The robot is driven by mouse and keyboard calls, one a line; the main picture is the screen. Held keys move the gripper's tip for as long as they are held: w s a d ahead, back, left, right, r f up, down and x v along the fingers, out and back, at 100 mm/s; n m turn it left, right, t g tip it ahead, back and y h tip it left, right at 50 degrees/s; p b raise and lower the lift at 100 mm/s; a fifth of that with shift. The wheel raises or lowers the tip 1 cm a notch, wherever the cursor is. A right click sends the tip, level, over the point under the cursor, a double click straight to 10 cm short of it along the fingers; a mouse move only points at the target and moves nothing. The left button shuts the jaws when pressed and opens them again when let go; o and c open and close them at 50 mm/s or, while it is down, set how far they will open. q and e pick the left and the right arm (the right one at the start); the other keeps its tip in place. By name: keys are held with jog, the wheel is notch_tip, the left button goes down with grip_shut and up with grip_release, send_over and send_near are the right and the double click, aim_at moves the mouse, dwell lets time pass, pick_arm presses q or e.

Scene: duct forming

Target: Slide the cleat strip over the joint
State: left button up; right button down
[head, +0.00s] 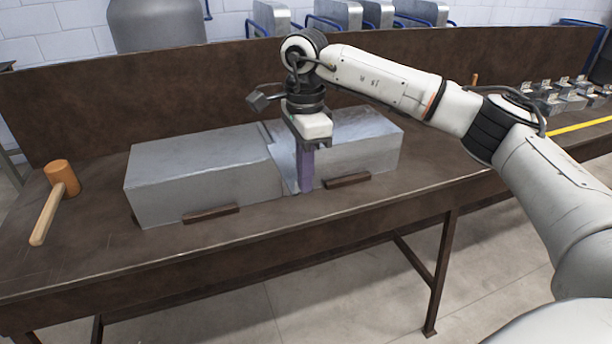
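Two grey sheet-metal duct sections, the left one (195,180) and the right one (365,150), lie end to end on the brown bench. Their joint (279,160) shows as a raised seam, partly hidden by my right gripper. My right gripper (308,143) points down at the joint, just right of the seam. A narrow purple upright piece (305,170), which looks like the cleat strip, hangs from its fingers along the front of the joint. The gripper looks shut on its top end. I cannot tell whether the strip touches the seam. My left gripper is not in view.
A mallet (58,190) with an orange head lies at the bench's left. Low brown blocks (211,214) and (348,180) sit at the ducts' front. A brown backboard (130,95) stands behind. Small metal parts (560,98) lie at far right. The bench's front strip is clear.

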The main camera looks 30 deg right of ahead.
aim_at(288, 161)
jog(key=shift+w+d+p, duration=0.2)
jog(key=shift+w+p, duration=0.2)
jog(key=shift+w, duration=0.4)
jog(key=shift+w+d+p, duration=0.15)
jog(key=shift+w+p, duration=0.2)
jog(key=shift+w, duration=0.45)
jog(key=shift+w+d+r+p, duration=0.1)
jog(key=shift+w+p, duration=0.2)
jog(key=shift+w, duration=0.1)
jog(key=shift+w+d+p, duration=0.2)
jog(key=shift+w+p, duration=0.2)
jog(key=shift+w, duration=0.4)
jog(key=shift+w+d+p, duration=0.2)
jog(key=shift+w+p, duration=0.15)
jog(key=shift+w, duration=0.4)
jog(key=shift+w+d+p, duration=0.2)
jog(key=shift+w+p, duration=0.3)
jog(key=shift+w, duration=0.35)
jog(key=shift+w+d, duration=0.25)
jog(key=shift+w, duration=0.8)
